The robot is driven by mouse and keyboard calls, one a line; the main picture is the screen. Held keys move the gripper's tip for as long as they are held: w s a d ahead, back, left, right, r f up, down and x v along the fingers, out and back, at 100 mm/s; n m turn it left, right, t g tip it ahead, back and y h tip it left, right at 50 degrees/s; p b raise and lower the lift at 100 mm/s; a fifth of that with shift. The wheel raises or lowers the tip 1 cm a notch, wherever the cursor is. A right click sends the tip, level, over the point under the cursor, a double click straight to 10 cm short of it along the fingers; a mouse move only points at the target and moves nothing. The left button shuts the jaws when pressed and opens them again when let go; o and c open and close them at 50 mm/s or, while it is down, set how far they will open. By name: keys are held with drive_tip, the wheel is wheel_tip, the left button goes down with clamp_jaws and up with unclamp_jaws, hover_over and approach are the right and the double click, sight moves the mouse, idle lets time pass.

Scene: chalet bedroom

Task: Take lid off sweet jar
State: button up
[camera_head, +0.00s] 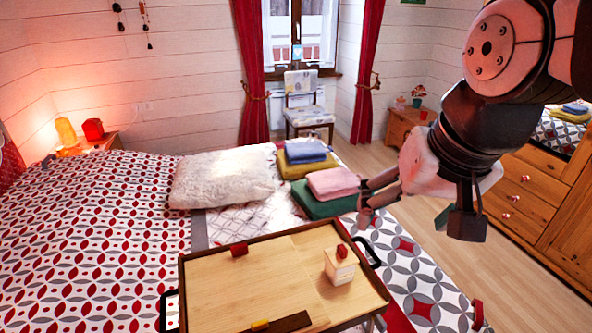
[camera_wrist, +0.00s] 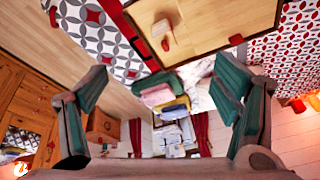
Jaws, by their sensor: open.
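The sweet jar (camera_head: 340,268) is a small cream jar standing upright on the wooden bed tray, right of its middle. Its lid with a red knob (camera_head: 341,251) sits on top. In the wrist view the jar (camera_wrist: 160,29) appears near the top, with the red knob (camera_wrist: 166,44) beside it. My gripper (camera_head: 364,203) is open and empty, above and beyond the tray, up and to the right of the jar and clear of it. In the wrist view its two teal-padded fingers (camera_wrist: 162,87) are spread wide.
The tray (camera_head: 212,287) with dark raised rims and side handles stands on the patterned bed. It also carries a red block (camera_head: 239,250) and a dark bar (camera_head: 285,322) with a yellow piece. Folded towels (camera_head: 332,183) and a fluffy pillow (camera_head: 222,178) lie behind. A wooden dresser (camera_head: 530,205) stands right.

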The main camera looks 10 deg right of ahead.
drive_tip(key=w+f+m+g+p, duration=0.1)
drive_tip(key=w+f+m, duration=0.15)
drive_tip(key=w, duration=0.25)
drive_tip(key=w+f+m+g, duration=0.1)
drive_tip(key=w+m, duration=0.3)
drive_tip(key=w, duration=0.1)
drive_tip(key=m+g+p, duration=0.2)
drive_tip(key=m+p, duration=0.1)
drive_tip(key=m, duration=0.3)
hover_over(344, 247)
drive_tip(key=f, duration=1.9)
drive_tip(key=shift+s+d+f, duration=0.2)
drive_tip(key=shift+s+f, duration=0.05)
drive_tip(key=shift+s, duration=0.05)
drive_tip(key=shift+w+a+f+p, duration=0.1)
drive_tip(key=shift+w+f+p, duration=0.1)
drive_tip(key=shift+f, duration=1.25)
drive_tip(key=shift+w+a+f+p, duration=0.1)
drive_tip(key=shift+w+f+p, duration=0.05)
drive_tip(key=shift+f, duration=1.3)
drive_tip(key=shift+c, duration=0.6)
drive_tip(key=c, duration=1.8)
